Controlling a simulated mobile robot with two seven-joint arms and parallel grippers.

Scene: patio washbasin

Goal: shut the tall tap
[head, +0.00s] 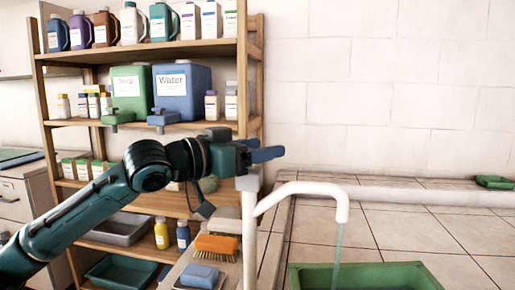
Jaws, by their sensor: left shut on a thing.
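The tall tap (297,190) is white, with an upright post and a spout arching to the right. A thin stream of water (338,240) runs from its spout into a green basin (365,277). My left gripper (245,154) is at the top of the tap's post, shut on the tap's handle. A blue piece (267,154) sticks out to the right there, seemingly the handle's lever. The gripper hides most of the handle, so its exact angle cannot be told. My right gripper is out of view.
A wooden shelf (150,48) with bottles, a green soap container (132,88) and a blue water container (184,95) stands behind my left arm. Brushes (216,247) and a blue sponge (200,276) lie left of the post. The tiled counter (420,228) at right is mostly clear.

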